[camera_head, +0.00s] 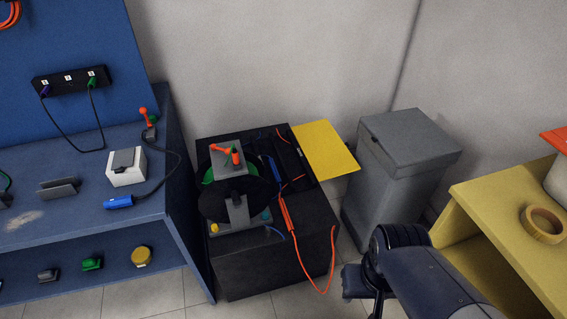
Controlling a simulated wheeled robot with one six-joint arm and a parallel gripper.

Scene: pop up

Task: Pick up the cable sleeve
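I cannot tell for sure which thing is the cable sleeve. The likeliest is an orange, sleeve-like piece (289,215) at the right part of the black crate's top, with a thin orange cable looping down over the crate's side. My arm comes in from the bottom right. Its dark end, seemingly my gripper (362,282), is low, right of the black crate and apart from the orange piece. The fingers are not clear, so I cannot see whether they are open or shut.
A blue bench (75,225) with cables, a white box (126,167) and a blue plug (118,202) stands left. A grey bin (395,185) and yellow table (500,210) stand right.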

